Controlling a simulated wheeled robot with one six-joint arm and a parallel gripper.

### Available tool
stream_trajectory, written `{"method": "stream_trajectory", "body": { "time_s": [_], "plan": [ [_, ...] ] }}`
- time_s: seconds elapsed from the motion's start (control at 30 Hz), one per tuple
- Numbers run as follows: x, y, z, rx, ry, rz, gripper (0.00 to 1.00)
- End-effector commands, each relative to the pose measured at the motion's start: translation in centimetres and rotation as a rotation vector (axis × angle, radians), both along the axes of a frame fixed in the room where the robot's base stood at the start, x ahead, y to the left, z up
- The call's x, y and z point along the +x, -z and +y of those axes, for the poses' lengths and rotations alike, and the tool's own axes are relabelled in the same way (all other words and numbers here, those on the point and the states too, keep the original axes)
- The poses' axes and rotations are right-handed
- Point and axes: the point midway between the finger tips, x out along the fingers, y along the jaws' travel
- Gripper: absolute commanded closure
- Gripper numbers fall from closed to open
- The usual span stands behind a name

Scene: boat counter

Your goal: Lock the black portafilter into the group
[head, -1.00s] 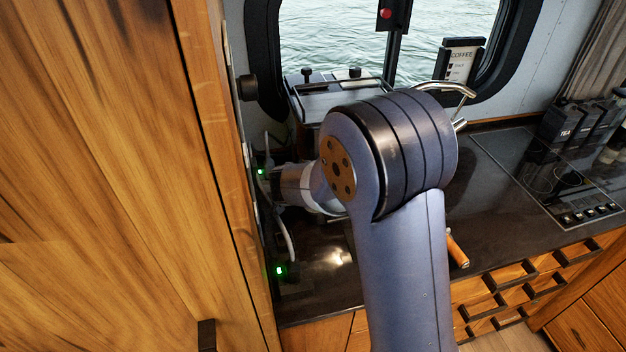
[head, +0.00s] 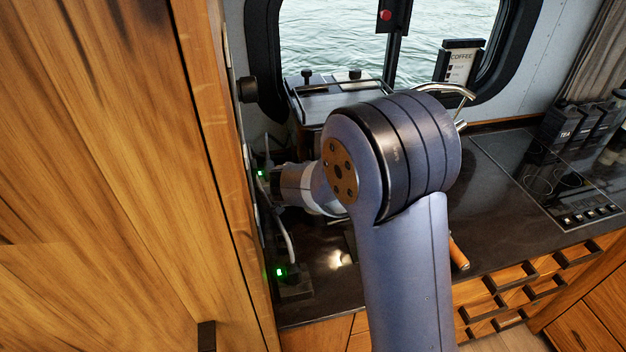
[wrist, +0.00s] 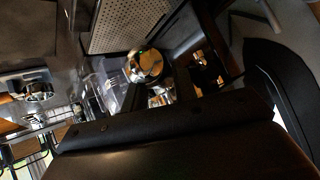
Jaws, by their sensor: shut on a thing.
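My arm covers most of the work area in the head view, and my wrist (head: 300,188) reaches left behind it. My gripper (wrist: 182,78) shows only in part in the dark middle of the wrist view, shut on the black portafilter. A shiny round metal part (wrist: 147,66) is beside it there; I cannot tell whether it belongs to the portafilter or the group. The coffee machine (head: 325,103) stands at the back left, its front hidden by my arm. Whether the portafilter touches or sits in the group is hidden.
A perforated metal plate (wrist: 122,24) is near the top of the wrist view. A tall wooden panel (head: 110,180) bounds the left. A wooden handle (head: 458,254) lies near the counter's front edge. The dark counter (head: 500,215) is clear right of my arm.

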Motion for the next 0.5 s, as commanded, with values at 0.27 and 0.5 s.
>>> {"method": "stream_trajectory", "body": {
  "time_s": [0.27, 0.5],
  "plan": [
    [0.05, -0.45, 0.01, -0.001, -0.001, -0.002, 1.00],
    [0.04, -0.70, 0.00, 0.001, 0.000, -0.002, 1.00]
  ]
}}
